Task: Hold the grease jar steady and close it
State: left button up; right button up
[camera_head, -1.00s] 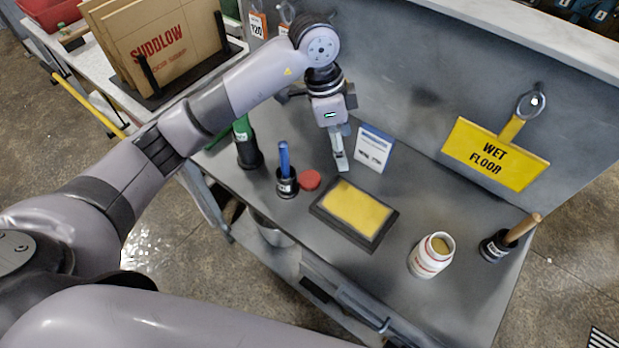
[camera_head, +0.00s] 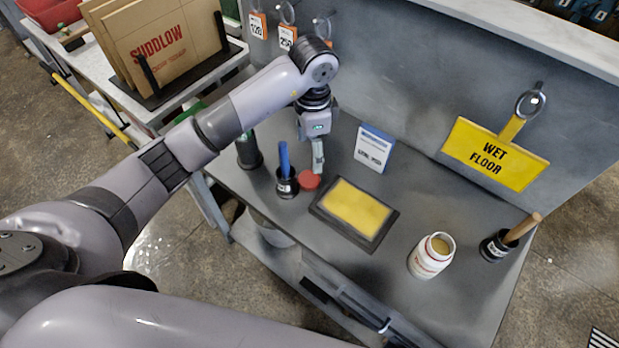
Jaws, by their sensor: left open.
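The grease jar (camera_head: 428,262) is a white jar with red print. It stands upright and open on the right of the grey bench, with tan grease showing in its mouth. A red round lid (camera_head: 309,180) lies flat on the bench beside the blue-handled holder. My left gripper (camera_head: 318,170) is just above and behind the lid, pointing down, with nothing seen in it. Its fingers show almost edge-on, and I cannot tell whether they touch the lid. My right gripper is not in view; a grey arm link crosses the bottom of the picture.
A black tray with a yellow pad (camera_head: 378,236) lies between lid and jar. A blue-handled tool in a black holder (camera_head: 287,186) stands left of the lid. A wooden-handled tool in a black holder (camera_head: 494,247) stands right of the jar. A blue-white box (camera_head: 374,148) stands behind.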

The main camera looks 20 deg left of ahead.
pick_arm(q)
jog(key=p, duration=0.1)
send_over(309, 179)
jog(key=f, duration=0.4)
jog(key=shift+w+d+f, duration=0.15)
jog(key=shift+d+f, duration=0.1)
jog(key=shift+d, duration=0.05)
jog(key=shift+f, duration=0.55)
jog(key=shift+f, duration=0.1)
jog(key=f, duration=0.1)
jog(key=f+p, duration=0.1)
jog(key=f, duration=0.1)
jog(key=f+p, duration=0.1)
jog(key=shift+a+f, duration=0.2)
jog(key=shift+a, duration=0.1)
jog(key=shift+f, duration=0.3)
jog(key=c, duration=0.9)
